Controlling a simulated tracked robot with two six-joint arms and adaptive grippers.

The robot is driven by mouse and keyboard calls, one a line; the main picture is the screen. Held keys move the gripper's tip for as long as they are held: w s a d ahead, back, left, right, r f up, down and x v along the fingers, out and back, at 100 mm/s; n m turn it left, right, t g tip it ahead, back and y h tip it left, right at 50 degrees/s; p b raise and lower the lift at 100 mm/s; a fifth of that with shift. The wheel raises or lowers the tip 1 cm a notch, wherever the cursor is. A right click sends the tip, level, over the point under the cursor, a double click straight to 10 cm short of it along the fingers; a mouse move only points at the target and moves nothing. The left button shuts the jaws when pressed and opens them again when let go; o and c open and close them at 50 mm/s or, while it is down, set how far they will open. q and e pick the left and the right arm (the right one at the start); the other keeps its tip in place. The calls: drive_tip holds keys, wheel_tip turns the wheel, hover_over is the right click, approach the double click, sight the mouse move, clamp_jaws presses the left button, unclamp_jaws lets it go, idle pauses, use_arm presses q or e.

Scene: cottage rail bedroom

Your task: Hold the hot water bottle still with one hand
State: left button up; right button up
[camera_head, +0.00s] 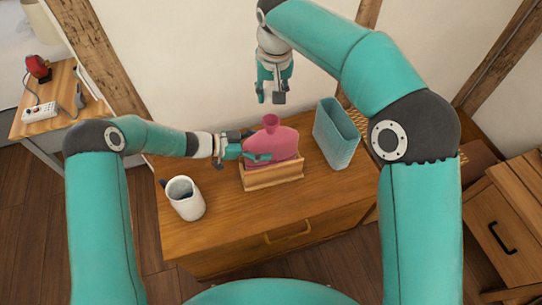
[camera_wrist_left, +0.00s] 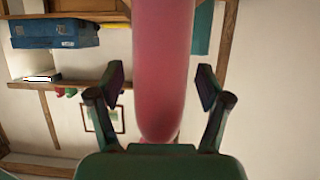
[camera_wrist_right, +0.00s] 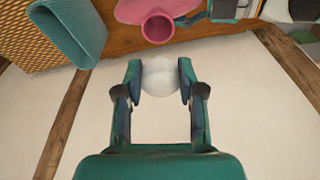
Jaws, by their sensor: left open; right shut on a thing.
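The pink hot water bottle (camera_head: 277,141) stands upright in a wooden holder (camera_head: 285,176) on the dresser, its open neck at the top. It also shows in the left wrist view (camera_wrist_left: 163,70) and, from above, in the right wrist view (camera_wrist_right: 157,28). My left gripper (camera_head: 262,156) is open, with its fingers on either side of the bottle's body and small gaps visible in the left wrist view. My right gripper (camera_head: 273,96) is above and behind the bottle, shut on a small white rounded thing (camera_wrist_right: 160,77).
A white jug (camera_head: 186,199) stands at the dresser's left front. A teal container (camera_head: 336,134) stands right of the bottle. A side table (camera_head: 45,112) at far left carries a power strip (camera_head: 39,112) and a red item (camera_head: 37,67). The dresser's front is clear.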

use_arm(q)
clamp_jaws()
use_arm(e)
hover_over(272, 118)
drive_tip(key=s, duration=0.2)
drive_tip(key=shift+s+f, duration=0.2)
drive_tip(key=shift+f, duration=2.25)
drive_tip(key=shift+f, duration=0.1)
drive_tip(key=shift+f, duration=0.8)
drive_tip(key=shift+f, duration=0.5)
use_arm(q)
drive_tip(key=shift+s+d+r, duration=0.1)
use_arm(e)
drive_tip(key=shift+s+f, duration=0.1)
drive_tip(key=shift+f, duration=0.35)
